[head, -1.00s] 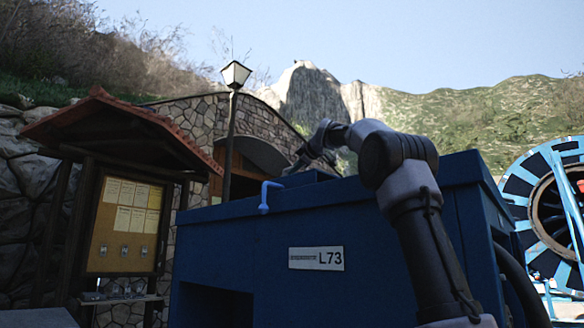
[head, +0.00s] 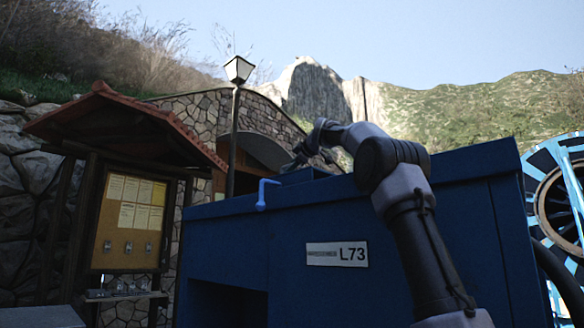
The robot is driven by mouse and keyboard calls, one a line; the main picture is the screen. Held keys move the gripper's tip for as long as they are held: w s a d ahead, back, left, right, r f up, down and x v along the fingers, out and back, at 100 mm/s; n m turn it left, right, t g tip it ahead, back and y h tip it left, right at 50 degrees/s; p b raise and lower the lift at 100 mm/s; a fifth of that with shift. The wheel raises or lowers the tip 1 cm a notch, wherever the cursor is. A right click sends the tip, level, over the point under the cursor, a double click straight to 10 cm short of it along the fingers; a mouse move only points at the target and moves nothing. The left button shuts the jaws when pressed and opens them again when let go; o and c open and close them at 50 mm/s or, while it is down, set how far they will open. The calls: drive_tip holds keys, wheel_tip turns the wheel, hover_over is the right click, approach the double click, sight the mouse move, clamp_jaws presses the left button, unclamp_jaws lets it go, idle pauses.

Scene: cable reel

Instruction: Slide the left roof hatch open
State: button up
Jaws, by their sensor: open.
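The blue machine housing (head: 300,240) marked L73 fills the lower middle. A low raised blue part (head: 305,177) on its roof may be the roof hatch, but the roof surface is seen from below its edge, so I cannot tell left hatch from right or how far either is slid. My arm reaches up over the front edge. My gripper (head: 287,169) is small and dark beside the raised part, at its left end. It is open; I see nothing held in it. Whether it touches the raised part I cannot tell.
A bent light-blue pipe or handle (head: 262,194) sticks up at the front roof edge. A roofed notice board (head: 130,220) and a lamp post (head: 233,130) stand left. A big blue cable reel (head: 565,205) stands right. Open air lies above the roof.

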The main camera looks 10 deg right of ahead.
drive_tip(key=shift+s+d+r, duration=0.1)
drive_tip(key=shift+s+d+r, duration=0.1)
drive_tip(key=shift+s, duration=0.2)
drive_tip(key=v, duration=1)
drive_tip(key=shift+s, duration=0.1)
